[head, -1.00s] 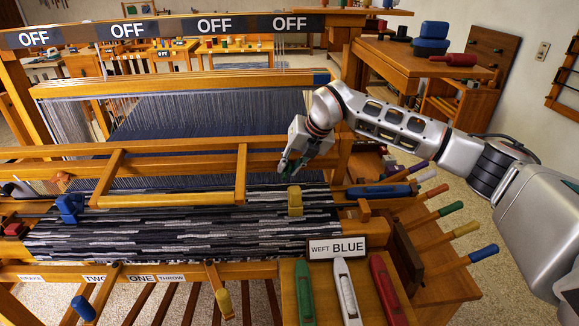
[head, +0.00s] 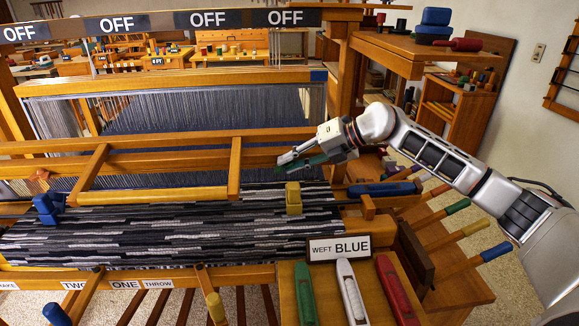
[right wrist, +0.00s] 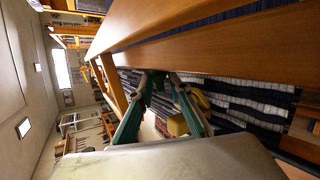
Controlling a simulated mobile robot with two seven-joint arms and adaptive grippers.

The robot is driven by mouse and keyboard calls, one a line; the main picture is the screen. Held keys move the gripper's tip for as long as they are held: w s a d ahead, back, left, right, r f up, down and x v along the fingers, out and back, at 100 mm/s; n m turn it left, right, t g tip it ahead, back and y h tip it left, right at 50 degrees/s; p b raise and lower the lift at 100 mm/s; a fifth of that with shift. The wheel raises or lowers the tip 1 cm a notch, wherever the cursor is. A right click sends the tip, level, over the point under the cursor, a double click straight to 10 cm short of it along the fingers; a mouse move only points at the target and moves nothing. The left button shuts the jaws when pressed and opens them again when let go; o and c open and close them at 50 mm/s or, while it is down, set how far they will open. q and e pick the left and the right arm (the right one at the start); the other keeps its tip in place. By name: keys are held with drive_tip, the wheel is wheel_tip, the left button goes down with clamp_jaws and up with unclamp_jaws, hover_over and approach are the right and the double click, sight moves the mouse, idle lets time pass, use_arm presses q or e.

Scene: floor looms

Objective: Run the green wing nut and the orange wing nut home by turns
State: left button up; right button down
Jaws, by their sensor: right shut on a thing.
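My right gripper (head: 284,162) is turned sideways at the right end of the loom's front beam, its fingers pointing left. In the right wrist view its green-lined fingers (right wrist: 160,78) come close together at the beam. They are shut on what I take to be the green wing nut; the fingers hide it, and its turn and seating cannot be told. The orange wing nut (head: 40,175) shows small at the far left end of the beam, well away from the right gripper. My left gripper is out of view.
Striped cloth (head: 170,225) lies below the beam, with a yellow block (head: 293,198) near the gripper and a blue clamp (head: 47,207) at left. Coloured shuttles (head: 350,290) lie on the front right shelf. Coloured handles (head: 490,254) stick out at right.

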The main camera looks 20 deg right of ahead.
drive_tip(key=shift+f, duration=0.1)
idle(0.3)
drive_tip(key=c, duration=2.2)
unclamp_jaws()
drive_tip(key=shift+d, duration=0.1)
drive_tip(key=v, duration=1.2)
drive_tip(key=shift+d+f, duration=0.15)
